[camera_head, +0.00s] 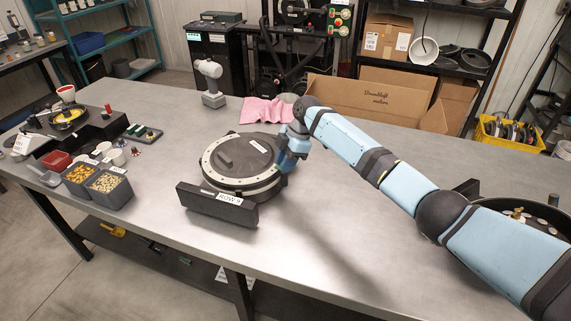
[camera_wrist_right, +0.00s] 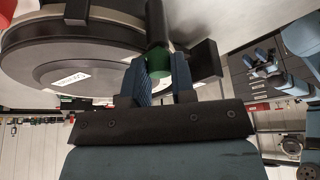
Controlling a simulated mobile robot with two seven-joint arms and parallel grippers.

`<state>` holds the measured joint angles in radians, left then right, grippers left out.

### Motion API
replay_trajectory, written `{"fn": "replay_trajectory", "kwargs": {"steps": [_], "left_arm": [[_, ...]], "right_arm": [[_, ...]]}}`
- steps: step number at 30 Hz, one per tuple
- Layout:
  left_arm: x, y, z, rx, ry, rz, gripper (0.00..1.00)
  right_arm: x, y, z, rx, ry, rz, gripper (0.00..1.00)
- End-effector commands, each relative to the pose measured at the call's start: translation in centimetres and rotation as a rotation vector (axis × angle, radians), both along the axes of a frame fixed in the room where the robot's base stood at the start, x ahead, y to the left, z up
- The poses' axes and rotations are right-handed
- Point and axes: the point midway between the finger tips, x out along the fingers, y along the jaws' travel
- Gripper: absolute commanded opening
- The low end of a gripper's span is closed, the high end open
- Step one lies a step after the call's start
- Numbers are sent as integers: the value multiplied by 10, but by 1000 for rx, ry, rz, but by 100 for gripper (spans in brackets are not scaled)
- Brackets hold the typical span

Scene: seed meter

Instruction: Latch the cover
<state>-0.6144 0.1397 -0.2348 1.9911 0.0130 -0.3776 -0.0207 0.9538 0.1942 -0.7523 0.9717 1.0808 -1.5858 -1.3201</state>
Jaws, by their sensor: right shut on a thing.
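The seed meter (camera_head: 236,197) sits on the metal bench, with a "ROW 9" label on its black front block. Its round cover (camera_head: 222,158), dark in the middle with a pale dotted ring, lies flat on the housing; I cannot tell how tightly it sits. The cover also shows in the right wrist view (camera_wrist_right: 85,72). My right gripper (camera_head: 287,152) is at the meter's right side. In the right wrist view its fingers (camera_wrist_right: 160,82) are shut on a black handle with a green part (camera_wrist_right: 157,25), apparently the latch, beside the housing. My left gripper is not in view.
Seed bins (camera_head: 108,187), cups and a black fixture (camera_head: 75,128) are at left. An open cardboard box (camera_head: 370,97) is at the back.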

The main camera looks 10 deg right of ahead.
Motion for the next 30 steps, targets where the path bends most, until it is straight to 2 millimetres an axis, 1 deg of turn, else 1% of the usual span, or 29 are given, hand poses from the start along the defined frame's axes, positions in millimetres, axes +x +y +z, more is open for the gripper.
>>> {"fn": "replay_trajectory", "kwargs": {"steps": [6, 18, 19, 20, 21, 22, 30], "left_arm": [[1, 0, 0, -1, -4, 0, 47], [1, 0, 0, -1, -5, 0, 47], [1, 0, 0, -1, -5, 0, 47], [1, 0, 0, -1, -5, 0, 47], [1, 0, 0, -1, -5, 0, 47], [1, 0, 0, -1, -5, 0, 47], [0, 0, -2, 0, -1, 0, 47]], "right_arm": [[0, 1, 0, 0, -1, 37, 0], [0, 1, 1, 0, -1, 42, 0], [0, 1, 1, 0, -1, 42, 28], [0, 1, 0, 0, -1, 42, 35], [0, 1, 0, 0, -1, 42, 45], [0, 1, 0, 0, -1, 42, 50], [0, 0, 1, -1, -1, 41, 50]]}}
